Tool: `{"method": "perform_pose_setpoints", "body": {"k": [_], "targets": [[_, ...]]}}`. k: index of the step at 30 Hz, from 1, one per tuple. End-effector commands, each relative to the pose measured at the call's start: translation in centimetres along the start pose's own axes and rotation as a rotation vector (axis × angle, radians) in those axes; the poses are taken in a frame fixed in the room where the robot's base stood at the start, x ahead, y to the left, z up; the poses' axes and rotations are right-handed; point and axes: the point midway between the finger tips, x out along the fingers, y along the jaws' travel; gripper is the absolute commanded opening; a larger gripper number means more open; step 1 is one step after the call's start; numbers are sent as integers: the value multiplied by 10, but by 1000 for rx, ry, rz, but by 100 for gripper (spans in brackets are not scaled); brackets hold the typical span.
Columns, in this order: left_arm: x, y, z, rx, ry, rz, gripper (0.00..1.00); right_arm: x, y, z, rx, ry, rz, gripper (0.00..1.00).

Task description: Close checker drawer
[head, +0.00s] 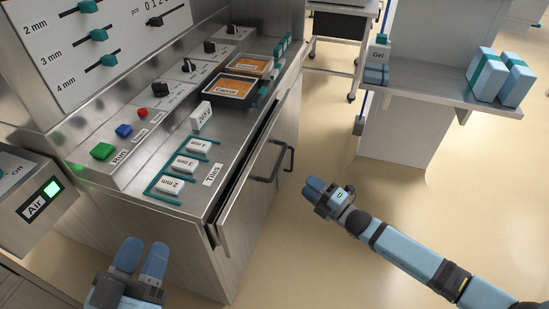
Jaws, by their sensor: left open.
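The drawer (255,190) is in the front of the steel cabinet, below the worktop. Its front stands slightly out from the cabinet, with a narrow dark gap along its top edge. A black bar handle (283,162) is on its front. My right gripper (311,187) is to the right of the drawer front and apart from the handle; the view does not show whether its fingers are parted. My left gripper (141,252) is open and empty at the bottom left, in front of the cabinet and apart from the drawer.
The worktop (222,150) holds white tiles (170,186), black trays labelled Carrot (229,88) and several buttons and switches. An Air box (42,200) is at the left. The floor (320,250) between is clear.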

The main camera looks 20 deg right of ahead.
Motion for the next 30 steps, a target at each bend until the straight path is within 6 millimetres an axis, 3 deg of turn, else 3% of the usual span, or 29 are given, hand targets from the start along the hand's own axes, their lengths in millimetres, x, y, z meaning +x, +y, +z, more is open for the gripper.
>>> {"method": "perform_pose_setpoints", "body": {"k": [9,15,21,30], "targets": [[-2,-5,27,-4,-82,5,43,68,-2,0,-3,2,4,39],[-3,-7,41,-7,-131,9,43,103,-1,1,-4,1,3,39],[-4,-8,47,-8,-157,11,43,121,0,0,-3,1,1,39],[-4,-8,48,-9,-162,11,43,124,0,0,-3,1,1,39]]}}
